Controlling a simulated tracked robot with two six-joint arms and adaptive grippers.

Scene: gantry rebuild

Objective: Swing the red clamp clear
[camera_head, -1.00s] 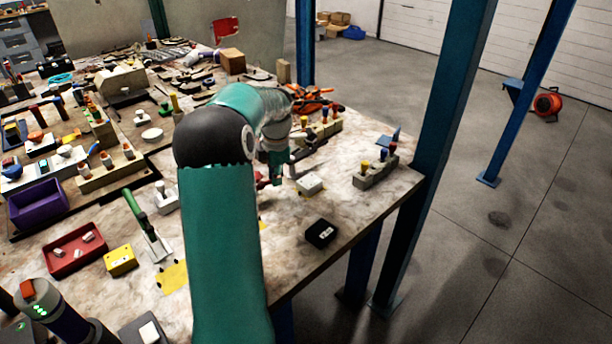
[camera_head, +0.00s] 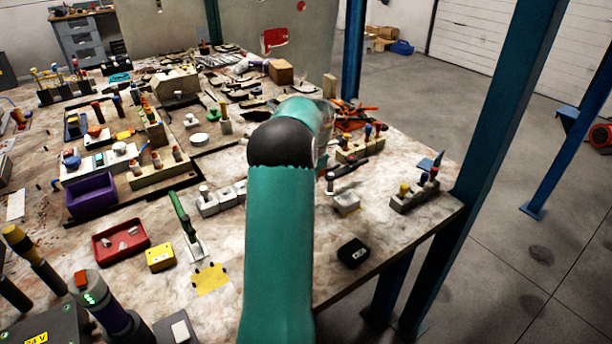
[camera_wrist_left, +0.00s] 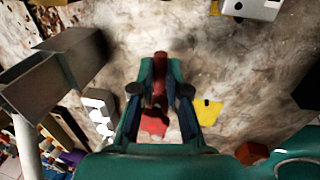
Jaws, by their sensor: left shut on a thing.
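In the left wrist view my left gripper (camera_wrist_left: 161,72) has its two teal fingers closed around a red bar (camera_wrist_left: 160,62), which I take to be the red clamp. The bar sits between the fingertips, and a wider red part (camera_wrist_left: 154,125) shows lower down between the fingers. Whether these two are one piece I cannot tell. In the head view a teal arm rises through the middle and hides its own gripper and whatever it holds. No second gripper shows.
On the bench are a black box (camera_head: 353,252), a block with coloured knobs (camera_head: 414,195), a red tray (camera_head: 121,240), a yellow box (camera_head: 160,257) and a purple bin (camera_head: 91,196). A blue post (camera_head: 492,150) stands at the bench's right edge. Bare bench shows around the black box.

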